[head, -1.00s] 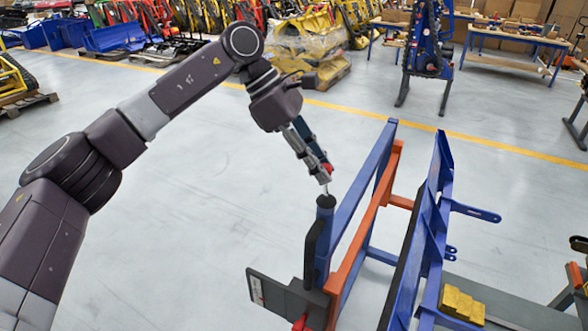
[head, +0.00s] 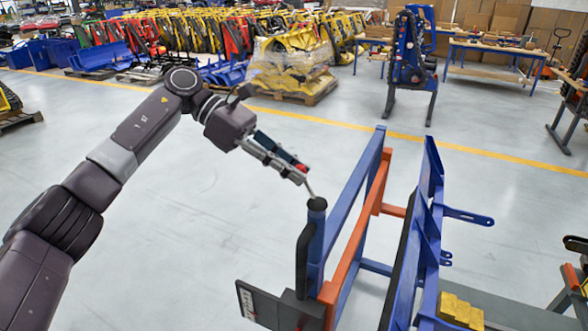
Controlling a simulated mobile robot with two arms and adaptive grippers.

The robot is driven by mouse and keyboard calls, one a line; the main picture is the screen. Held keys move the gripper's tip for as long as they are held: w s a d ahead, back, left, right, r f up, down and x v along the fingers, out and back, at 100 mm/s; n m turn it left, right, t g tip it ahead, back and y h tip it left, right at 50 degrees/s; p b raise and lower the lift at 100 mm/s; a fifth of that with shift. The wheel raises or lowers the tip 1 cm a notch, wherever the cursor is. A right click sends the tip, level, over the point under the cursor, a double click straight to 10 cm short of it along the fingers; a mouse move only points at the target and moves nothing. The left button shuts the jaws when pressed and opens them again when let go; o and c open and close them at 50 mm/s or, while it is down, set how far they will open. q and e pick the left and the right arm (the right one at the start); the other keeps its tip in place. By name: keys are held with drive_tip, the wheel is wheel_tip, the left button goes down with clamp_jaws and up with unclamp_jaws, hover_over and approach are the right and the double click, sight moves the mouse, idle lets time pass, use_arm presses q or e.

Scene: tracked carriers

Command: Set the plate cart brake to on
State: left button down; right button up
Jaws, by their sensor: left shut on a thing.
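The plate cart (head: 345,222) is a blue and orange frame in the lower middle of the head view. A blue post at its near left corner has a black cap (head: 317,204). A thin metal brake lever (head: 310,189) rises from this cap and leans up to the left. My left gripper (head: 301,173) is shut around the lever's upper end, where a bit of red shows between the fingers. The fingers hide most of that end. My right gripper is not in view.
A dark plate with a white label (head: 247,303) sticks out left at the cart's base. A second blue frame (head: 416,235) stands close on the right, with yellow blocks (head: 460,310) near it. The floor left of the cart is clear.

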use_arm(q)
drive_tip(key=shift+r, duration=0.2)
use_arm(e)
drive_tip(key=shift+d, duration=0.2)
use_arm(q)
drive_tip(key=c, duration=1.8)
unclamp_jaws()
drive_tip(key=shift+o, duration=0.2)
drive_tip(key=shift+f, duration=0.1)
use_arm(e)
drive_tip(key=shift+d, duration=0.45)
use_arm(q)
drive_tip(key=v, duration=1.2)
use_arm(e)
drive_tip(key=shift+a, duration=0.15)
